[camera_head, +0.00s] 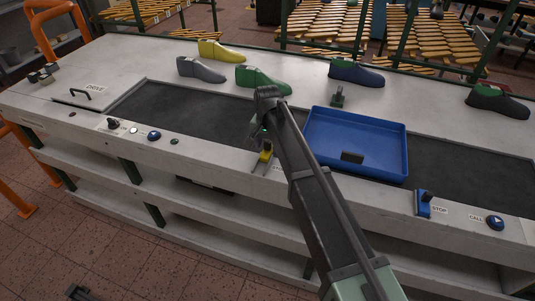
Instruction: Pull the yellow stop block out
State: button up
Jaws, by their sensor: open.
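The yellow stop block (265,155) stands at the front edge of the bench, near a label that my arm partly covers. My arm reaches in from the lower right. My gripper (261,136) is just above and behind the block in this view. It is open, but its fingers are small and dark. I cannot tell whether they touch the block or are around it. The lower part of the block is hard to make out.
A blue tray (365,175) lies on the dark belt (190,113) right of my arm. Shoe lasts, including a green one (262,80), stand behind the belt. A blue block (423,203) and buttons line the front edge.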

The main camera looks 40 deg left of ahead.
aim_at(262, 166)
jog(key=shift+c, duration=0.3)
grip_shut()
jog(key=shift+s+d+f, duration=0.1)
jog(key=shift+s+d, duration=0.2)
jog(key=shift+s, duration=0.55)
jog(key=shift+s+d+r, duration=0.1)
jog(key=shift+s+d, duration=0.15)
jog(key=shift+s, duration=0.65)
jog(key=shift+s+d+f, duration=0.1)
jog(key=shift+s+d, duration=0.2)
jog(key=shift+s, duration=0.55)
jog(key=shift+o, duration=0.3)
grip_release()
notch_tip(262, 166, up, 11)
jog(key=p, duration=1.1)
jog(key=shift+f, duration=0.1)
